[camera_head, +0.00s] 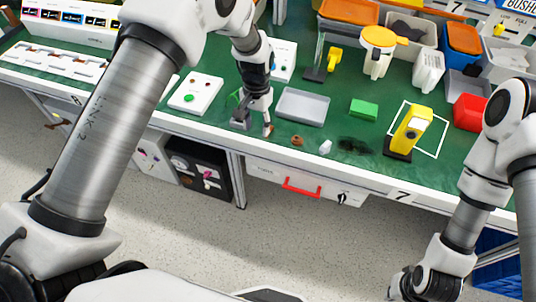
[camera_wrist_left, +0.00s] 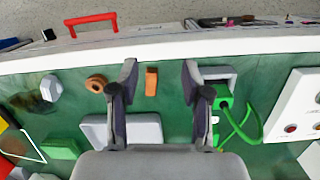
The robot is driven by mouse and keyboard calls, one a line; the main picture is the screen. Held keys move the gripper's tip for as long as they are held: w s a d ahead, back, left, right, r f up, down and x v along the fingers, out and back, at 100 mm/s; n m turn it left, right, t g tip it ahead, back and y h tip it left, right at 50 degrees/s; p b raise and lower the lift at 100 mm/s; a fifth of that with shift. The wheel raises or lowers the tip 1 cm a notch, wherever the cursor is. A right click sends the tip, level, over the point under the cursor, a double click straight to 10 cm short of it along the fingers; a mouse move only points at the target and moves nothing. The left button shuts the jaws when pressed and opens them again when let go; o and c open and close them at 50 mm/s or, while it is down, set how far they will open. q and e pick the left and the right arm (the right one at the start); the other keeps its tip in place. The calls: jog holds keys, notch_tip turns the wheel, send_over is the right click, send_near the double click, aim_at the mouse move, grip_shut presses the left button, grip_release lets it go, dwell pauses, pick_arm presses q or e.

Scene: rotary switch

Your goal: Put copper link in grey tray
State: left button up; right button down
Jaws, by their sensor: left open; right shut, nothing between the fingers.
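The copper link (camera_wrist_left: 151,82) is a small flat brown bar lying on the green bench mat. In the left wrist view it shows between the fingers of my left gripper (camera_wrist_left: 158,76), which is open and not touching it there. In the head view my left gripper (camera_head: 255,126) points down at the bench's front part; the fingers largely hide the link. The grey tray (camera_head: 303,105) lies just right of this gripper and looks empty; it also shows in the left wrist view (camera_wrist_left: 145,130). My right arm is at the lower right, its fingers out of view.
A brown ring (camera_head: 297,141) and a white knob-like piece (camera_head: 325,147) lie in front of the tray. A green block (camera_head: 364,109) and a yellow device (camera_head: 411,129) stand to its right. A white button panel (camera_head: 196,93) is left of my left gripper.

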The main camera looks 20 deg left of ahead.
pick_arm(q)
jog(key=w, duration=0.1)
jog(key=w+d+t, duration=0.1)
jog(key=w+r+b, duration=0.1)
jog(key=shift+d+r, duration=0.1)
jog(key=shift+d, duration=0.15)
jog(key=shift+w+d+r+t, duration=0.3)
jog(key=shift+w+d, duration=0.15)
jog(key=shift+w, duration=0.2)
notch_tip(320, 180, down, 7)
jog(key=shift+p, duration=0.9)
jog(key=shift+w+f, duration=0.15)
jog(key=shift+a, duration=0.1)
grip_shut()
pick_arm(e)
jog(key=shift+s+d+f, duration=0.1)
jog(key=shift+d+f, duration=0.15)
jog(key=shift+f, duration=0.55)
